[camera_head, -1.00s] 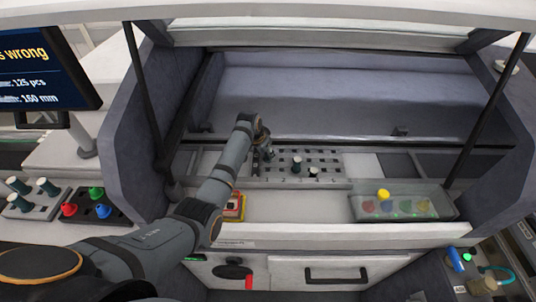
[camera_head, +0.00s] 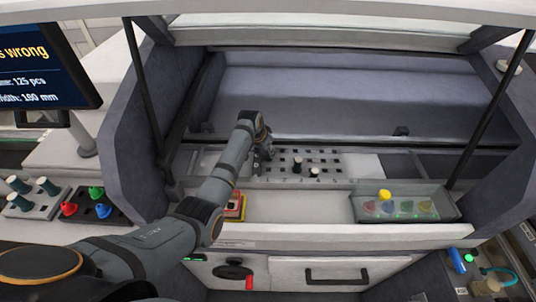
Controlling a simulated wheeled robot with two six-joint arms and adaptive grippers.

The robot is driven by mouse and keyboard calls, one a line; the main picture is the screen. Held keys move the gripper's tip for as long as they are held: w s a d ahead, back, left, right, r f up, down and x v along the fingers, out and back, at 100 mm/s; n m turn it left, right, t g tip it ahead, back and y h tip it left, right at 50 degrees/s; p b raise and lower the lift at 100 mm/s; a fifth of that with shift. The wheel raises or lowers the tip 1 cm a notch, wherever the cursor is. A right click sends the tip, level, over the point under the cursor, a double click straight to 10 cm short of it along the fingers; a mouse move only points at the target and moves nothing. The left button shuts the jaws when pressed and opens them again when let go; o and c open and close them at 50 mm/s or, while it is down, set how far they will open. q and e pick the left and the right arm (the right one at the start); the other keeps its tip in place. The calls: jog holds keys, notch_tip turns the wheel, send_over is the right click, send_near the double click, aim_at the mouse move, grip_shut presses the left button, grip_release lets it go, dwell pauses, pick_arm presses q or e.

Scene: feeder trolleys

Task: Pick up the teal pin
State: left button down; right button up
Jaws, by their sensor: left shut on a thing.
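My left gripper (camera_head: 262,158) is over the left end of the perforated plate (camera_head: 330,165) inside the machine. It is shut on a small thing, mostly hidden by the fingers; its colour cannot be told. Dark teal pins (camera_head: 48,187) stand upright in a grey tray (camera_head: 42,212) at the far left, well away from the gripper. My right gripper is not in view.
A dark tray (camera_head: 118,215) with red, green and blue knobs is at left. A red-and-yellow button box (camera_head: 235,206) sits by my left arm. A clear bin (camera_head: 440,210) with coloured pieces is at right. The white ledge (camera_head: 295,206) between them is clear.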

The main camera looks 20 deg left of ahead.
pick_arm(q)
jog(key=s+d+r+b, duration=0.1)
jog(key=s+d+r, duration=0.1)
jog(key=s+r, duration=0.4)
jog(key=s+d+r+b, duration=0.1)
jog(key=s+d+r, duration=0.1)
jog(key=s+r, duration=0.4)
jog(key=shift+s+d, duration=0.4)
jog(key=shift+s, duration=0.2)
